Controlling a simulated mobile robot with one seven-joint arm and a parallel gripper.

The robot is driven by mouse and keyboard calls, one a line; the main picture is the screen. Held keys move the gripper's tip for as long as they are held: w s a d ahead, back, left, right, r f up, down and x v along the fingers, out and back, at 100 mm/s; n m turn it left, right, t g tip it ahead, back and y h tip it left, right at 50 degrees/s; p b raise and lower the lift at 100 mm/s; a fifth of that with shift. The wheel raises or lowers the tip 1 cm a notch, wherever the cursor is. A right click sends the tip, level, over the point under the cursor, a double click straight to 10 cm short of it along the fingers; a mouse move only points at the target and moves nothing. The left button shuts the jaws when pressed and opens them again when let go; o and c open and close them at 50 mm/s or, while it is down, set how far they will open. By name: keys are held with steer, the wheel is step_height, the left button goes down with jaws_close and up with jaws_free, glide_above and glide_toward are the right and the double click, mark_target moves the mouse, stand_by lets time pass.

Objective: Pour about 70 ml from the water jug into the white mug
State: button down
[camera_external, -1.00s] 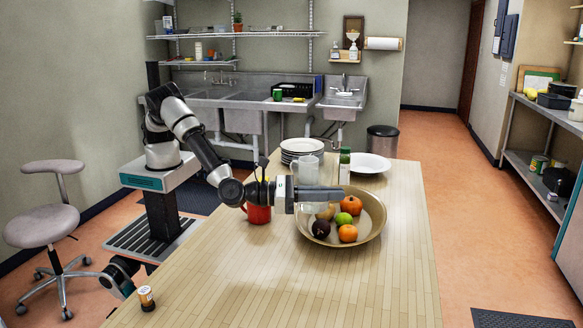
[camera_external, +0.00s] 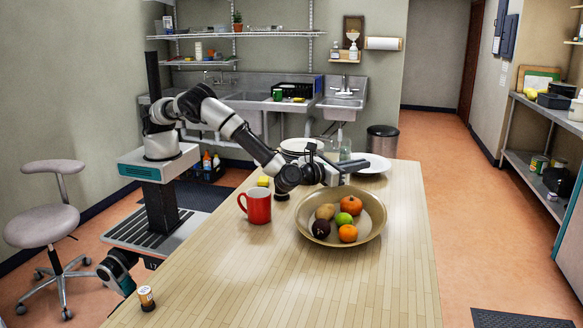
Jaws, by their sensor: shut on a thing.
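My gripper (camera_external: 354,165) is over the far part of the table, behind the fruit bowl, pointing right. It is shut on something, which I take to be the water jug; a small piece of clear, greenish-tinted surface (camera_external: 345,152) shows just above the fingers. My wrist and fingers hide most of it, so its tilt and any water in it cannot be told. I make out no white mug; it may be behind my arm. A red mug (camera_external: 258,207) stands upright on the table, left of the bowl.
The wide bowl (camera_external: 375,228) with several fruits stands just in front of my gripper. White plates (camera_external: 371,164) lie behind and to the right of it. A yellow thing (camera_external: 263,181) is near the red mug, and a small jar (camera_external: 146,298) is at the near left. The table's front is clear.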

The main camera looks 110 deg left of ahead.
steer(key=shift+s+a+r+n, duration=0.1)
steer(key=shift+r+n, duration=0.1)
steer(key=shift+n, duration=0.1)
steer(key=s+a+r+n, duration=0.1)
steer(key=n, duration=0.1)
steer(key=s+a+r+n+b, duration=0.1)
steer(key=r+n, duration=0.1)
steer(key=s+a+r+n+b, duration=0.1)
steer(key=s+a+r+n, duration=0.1)
steer(key=shift+a+r, duration=0.1)
steer(key=shift+r, duration=0.1)
steer(key=shift+s+a+r+n+b, duration=0.4)
steer(key=shift+s+a+n+b, duration=0.15)
steer(key=shift+n, duration=0.35)
steer(key=shift+s+a+r+n+b, duration=0.45)
steer(key=shift+n+b, duration=0.25)
steer(key=shift+n, duration=0.2)
steer(key=shift+s+a+r+n+b, duration=0.4)
steer(key=shift+a+n+b, duration=0.2)
steer(key=shift+n, duration=0.3)
steer(key=shift+s+a+n, duration=0.2)
steer(key=shift+n, duration=0.1)
